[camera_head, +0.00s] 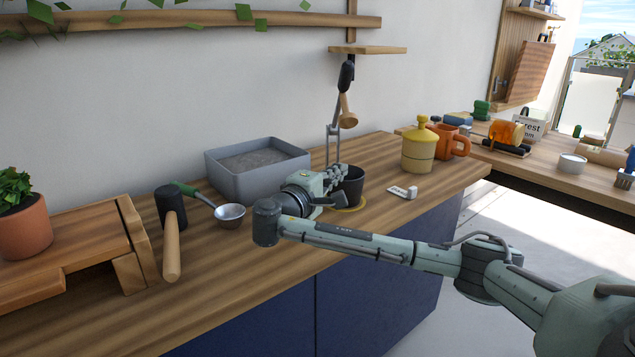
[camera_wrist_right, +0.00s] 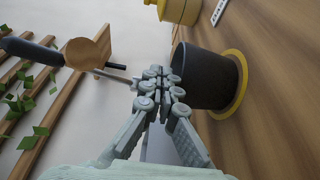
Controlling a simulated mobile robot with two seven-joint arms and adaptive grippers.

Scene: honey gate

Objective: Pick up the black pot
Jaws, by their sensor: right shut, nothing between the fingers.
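The black pot (camera_head: 352,186) stands upright on the wooden counter in the head view, on a yellow ring or saucer (camera_head: 358,205). My right gripper (camera_head: 340,172) is at its near left side, at about rim height, and hides part of it. In the right wrist view the pot (camera_wrist_right: 207,79) lies just right of my gripper (camera_wrist_right: 164,73), whose fingers are closed together with nothing between them. The fingertips overlap the pot's rim in that view; I cannot tell whether they touch it. My left gripper is not in view.
A grey tray (camera_head: 228,183) stands behind my right gripper. A hanging tool (camera_head: 347,105) hangs from a small shelf above the pot. A yellow jar (camera_head: 418,150) and an orange mug (camera_head: 448,142) stand to the right.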

